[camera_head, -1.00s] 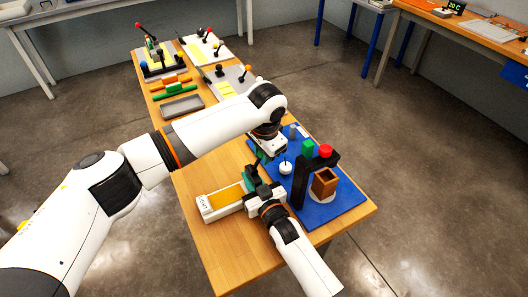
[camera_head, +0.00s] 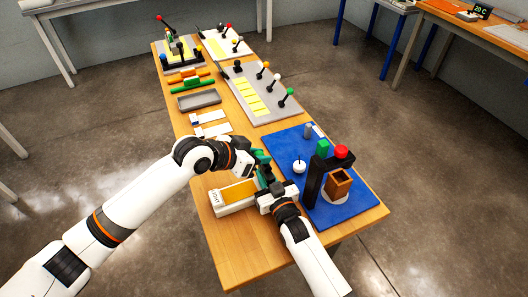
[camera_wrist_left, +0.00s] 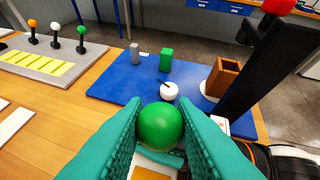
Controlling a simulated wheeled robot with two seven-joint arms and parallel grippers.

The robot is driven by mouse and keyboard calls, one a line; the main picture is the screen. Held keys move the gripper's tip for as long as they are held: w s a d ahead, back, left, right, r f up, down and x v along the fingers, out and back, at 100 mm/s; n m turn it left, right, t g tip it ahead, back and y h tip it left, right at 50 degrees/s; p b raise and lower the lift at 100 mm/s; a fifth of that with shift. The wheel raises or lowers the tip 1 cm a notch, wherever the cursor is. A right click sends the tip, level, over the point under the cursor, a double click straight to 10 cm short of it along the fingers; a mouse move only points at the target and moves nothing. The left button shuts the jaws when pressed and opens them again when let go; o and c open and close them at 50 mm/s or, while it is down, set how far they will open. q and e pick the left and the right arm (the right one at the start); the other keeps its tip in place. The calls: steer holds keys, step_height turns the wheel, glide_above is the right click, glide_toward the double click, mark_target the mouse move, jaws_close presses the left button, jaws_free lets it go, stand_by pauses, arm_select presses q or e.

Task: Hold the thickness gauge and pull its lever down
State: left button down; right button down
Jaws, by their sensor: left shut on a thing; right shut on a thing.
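The thickness gauge, a white block with an orange-yellow top strip (camera_head: 237,194), lies on the wooden table left of the blue mat. In the left wrist view, a green ball knob (camera_wrist_left: 161,126) sits between the teal fingers of my left gripper (camera_wrist_left: 160,122), which is shut on it. The gauge's body shows partly below the knob; the lever's shaft is hidden. In the head view my left gripper (camera_head: 262,160) is above the gauge's right end. My right gripper (camera_head: 272,192) is shut at that same end, on the gauge; its fingertips are mostly hidden.
The blue mat (camera_head: 345,207) to the right bears a black stand with a red knob (camera_head: 341,151), a brown open box (camera_head: 339,184), a green block (camera_head: 322,148) and a white round pot (camera_head: 299,166). A grey tray (camera_head: 199,100) and a lever panel (camera_head: 262,90) lie farther back.

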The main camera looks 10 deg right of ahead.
arm_select(q)
steer(key=shift+s+a+f+t+h, duration=0.2)
steer(key=shift+a+t+h, duration=0.1)
steer(key=shift+h, duration=0.3)
steer(key=shift+s+a+f+t+h, duration=0.1)
steer(key=shift+a+f+t+h, duration=0.15)
steer(key=shift+h, duration=0.35)
arm_select(e)
steer(key=shift+a, duration=0.1)
arm_select(q)
steer(key=c, duration=1.2)
jaws_free()
steer(key=shift+a, duration=0.1)
steer(key=shift+c, duration=0.2)
steer(key=shift+w, duration=0.1)
steer(key=v, duration=1.2)
